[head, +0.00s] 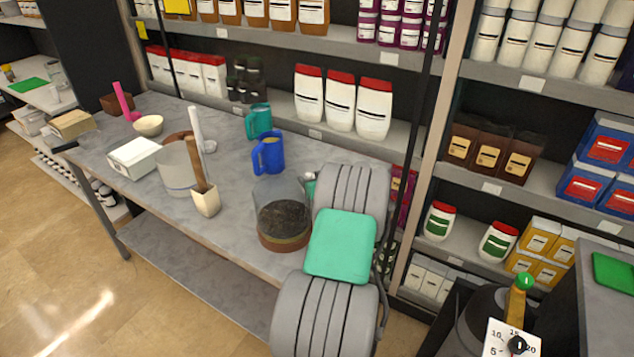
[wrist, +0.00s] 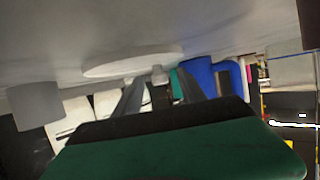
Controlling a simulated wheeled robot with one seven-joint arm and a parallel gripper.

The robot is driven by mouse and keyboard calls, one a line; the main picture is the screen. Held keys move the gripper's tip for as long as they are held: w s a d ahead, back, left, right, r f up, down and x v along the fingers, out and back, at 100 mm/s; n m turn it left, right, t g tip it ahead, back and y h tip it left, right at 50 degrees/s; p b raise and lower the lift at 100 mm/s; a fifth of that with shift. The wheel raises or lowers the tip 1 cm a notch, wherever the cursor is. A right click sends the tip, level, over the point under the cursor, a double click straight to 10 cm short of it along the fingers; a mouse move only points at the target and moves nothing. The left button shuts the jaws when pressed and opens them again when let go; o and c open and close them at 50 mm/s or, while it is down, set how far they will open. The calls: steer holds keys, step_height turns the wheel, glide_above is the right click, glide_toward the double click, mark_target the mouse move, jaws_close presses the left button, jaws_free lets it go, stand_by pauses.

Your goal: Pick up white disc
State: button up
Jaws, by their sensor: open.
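A flat white disc (wrist: 130,62) shows in the wrist view, seen nearly edge-on against the grey table surface (wrist: 60,40) at the top of that picture. My gripper (wrist: 160,92) is open, its two grey fingers spread below the disc in the picture. Nothing shows between the fingers except background things; whether they touch the disc I cannot tell. In the head view my grey and teal arm reaches over the right end of the table and hides most of the gripper. I cannot make out the disc there.
The table (head: 235,215) holds a blue mug (head: 269,153), a teal mug (head: 259,121), a clear jar with dark contents (head: 283,222), a cream cup with brown sticks (head: 206,202), a glass beaker (head: 176,172) and a white box (head: 135,158). Stocked shelves (head: 405,75) stand behind.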

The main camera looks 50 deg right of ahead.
steer(key=shift+w+d+f, duration=0.3)
steer(key=shift+w+d, duration=0.1)
steer(key=shift+w, duration=0.1)
steer(key=shift+a, duration=0.1)
steer(key=shift+c, duration=0.2)
jaws_close()
